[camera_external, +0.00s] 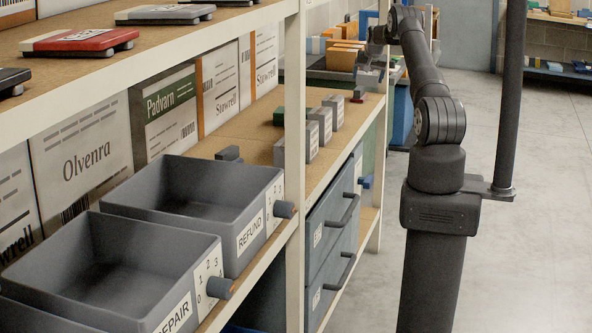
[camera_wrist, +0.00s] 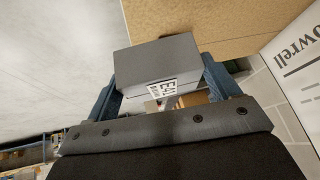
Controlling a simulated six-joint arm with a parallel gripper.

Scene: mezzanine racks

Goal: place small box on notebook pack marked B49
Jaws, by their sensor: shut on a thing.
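A small grey box (camera_wrist: 157,62) with a white printed label sits between the two blue fingers of my gripper (camera_wrist: 160,92) in the wrist view. My gripper is shut on it. In the external view my gripper (camera_external: 372,68) is at the far end of the rack, by the middle shelf; the box is too small to make out clearly there. Flat notebook packs lie on the upper shelf at the left: a red one (camera_external: 84,42), a grey one (camera_external: 165,14) and a dark one (camera_external: 12,80). Their labels are too small to read, so I cannot tell which is B49.
Several small grey boxes (camera_external: 320,122) and a green one stand on the middle shelf (camera_external: 262,135). Open grey bins (camera_external: 112,265) marked REPAIR and REFUND are nearer. A white rack upright (camera_external: 295,150) stands between bins and boxes. The floor at right is clear.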

